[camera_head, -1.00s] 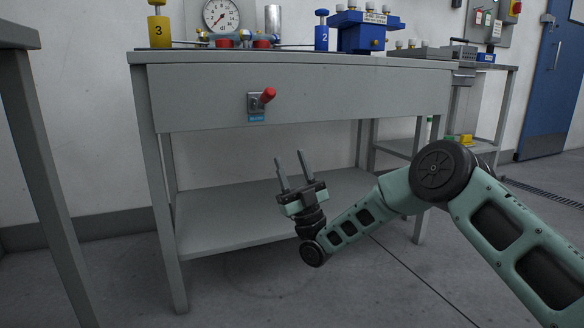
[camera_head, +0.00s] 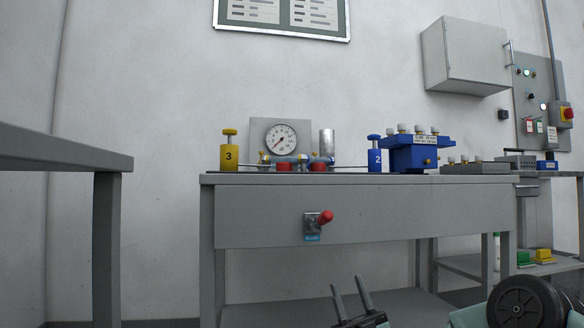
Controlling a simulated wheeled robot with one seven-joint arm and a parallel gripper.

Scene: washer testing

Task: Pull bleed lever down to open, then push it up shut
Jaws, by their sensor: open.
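The bleed lever (camera_head: 325,217) has a red handle and sits on a small metal plate on the front panel of the grey bench. The handle points outward and slightly up to the right. A blue label (camera_head: 312,237) is under the plate. My gripper (camera_head: 350,293) is at the bottom of the view, below and a little right of the lever. Its two fingers point up, are spread apart and hold nothing. It is clear of the lever. The lower part of my gripper and most of my arm are cut off by the frame edge.
The grey bench (camera_head: 260,218) carries a gauge (camera_head: 281,139), a yellow cylinder (camera_head: 229,152), a blue cylinder (camera_head: 375,155) and a blue block (camera_head: 415,155). Another table (camera_head: 60,148) stands at the left. The space before the lever looks clear.

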